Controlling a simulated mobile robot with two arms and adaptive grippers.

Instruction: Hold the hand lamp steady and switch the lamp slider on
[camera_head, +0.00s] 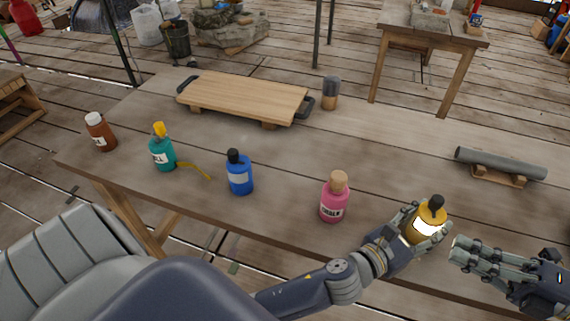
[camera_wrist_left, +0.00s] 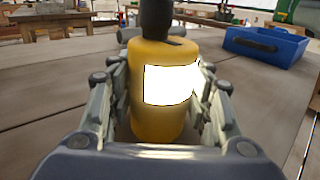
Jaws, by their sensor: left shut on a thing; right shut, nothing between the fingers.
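The yellow hand lamp (camera_head: 428,218), a bottle-shaped body with a black top and a bright white panel, stands upright at the table's front edge. My left gripper (camera_head: 427,232) is shut around its body. In the left wrist view the lamp (camera_wrist_left: 158,112) sits between the two fingers, its panel glowing white and its black top cut off by the frame. I cannot make out the slider. My right gripper (camera_head: 458,251) is shut and empty, just right of the lamp and apart from it, fingertips pointing left at it.
A pink bottle (camera_head: 334,204), a blue bottle (camera_head: 239,178), a teal bottle (camera_head: 161,153) and a brown bottle (camera_head: 102,136) stand left along the table. A wooden board (camera_head: 245,97) lies behind. A grey cylinder (camera_head: 500,162) rests at right. The left wrist view shows a blue tray (camera_wrist_left: 264,47).

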